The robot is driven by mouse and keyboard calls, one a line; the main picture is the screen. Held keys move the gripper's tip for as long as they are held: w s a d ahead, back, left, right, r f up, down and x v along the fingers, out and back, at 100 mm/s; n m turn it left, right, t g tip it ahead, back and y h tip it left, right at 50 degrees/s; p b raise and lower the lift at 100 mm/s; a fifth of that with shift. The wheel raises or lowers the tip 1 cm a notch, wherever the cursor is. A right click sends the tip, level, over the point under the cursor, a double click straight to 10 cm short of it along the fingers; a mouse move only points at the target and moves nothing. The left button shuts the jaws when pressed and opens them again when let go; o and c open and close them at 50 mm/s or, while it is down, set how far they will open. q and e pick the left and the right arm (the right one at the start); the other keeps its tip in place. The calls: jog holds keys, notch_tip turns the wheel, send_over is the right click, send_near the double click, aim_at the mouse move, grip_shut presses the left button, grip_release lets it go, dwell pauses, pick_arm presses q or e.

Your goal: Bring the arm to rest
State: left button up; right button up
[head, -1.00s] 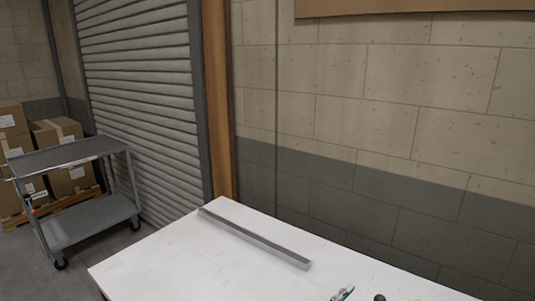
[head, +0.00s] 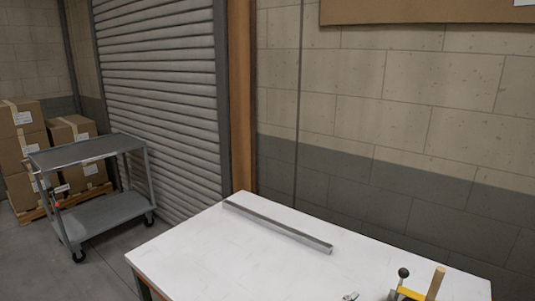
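Neither of my grippers nor my arms shows in the head view. A white-topped table (head: 235,245) stands at the lower middle and right. A long grey metal bar (head: 278,227) lies along its far left part. At the table's lower edge in the picture is a small greenish and silver item (head: 351,296), mostly cut off. Beside it are a black ball knob on a stem (head: 403,273), a yellow part (head: 410,293) and an upright wooden piece (head: 436,283), partly cut off. No colorant rack can be made out.
A grey two-shelf cart (head: 95,150) stands on the floor at left, before stacked cardboard boxes (head: 22,150) on a pallet. A roller shutter (head: 160,100) and a block wall (head: 400,100) close off the back.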

jog(key=s+d+f+m+g+y, duration=0.3)
jog(key=s+f+m, duration=0.2)
jog(key=f, duration=0.2)
jog(key=s+d+f+m+g+y, duration=0.2)
jog(key=s+f+m+y, duration=0.1)
jog(key=s+f+m, duration=0.4)
jog(key=s+a+f+m+g+y, duration=0.2)
jog(key=s+m+y, duration=0.2)
jog(key=s+m, duration=0.15)
jog(key=s+a+f+m+g+y, duration=0.1)
jog(key=s+a+f+m+y, duration=0.2)
jog(key=s, duration=0.4)
notch_tip(320, 180, down, 31)
jog(key=s+d+g+b, duration=0.1)
jog(key=b, duration=0.5)
pick_arm(q)
notch_tip(320, 180, down, 10)
jog(key=b, duration=0.4)
jog(key=shift+w+d, duration=0.35)
jog(key=shift+w, duration=0.1)
pick_arm(e)
jog(key=s+d+f+g, duration=0.1)
jog(key=s+d+f, duration=0.2)
jog(key=s+f, duration=1.2)
notch_tip(320, 180, down, 4)
jog(key=shift+s, duration=0.2)
pick_arm(q)
jog(key=shift+r, duration=0.1)
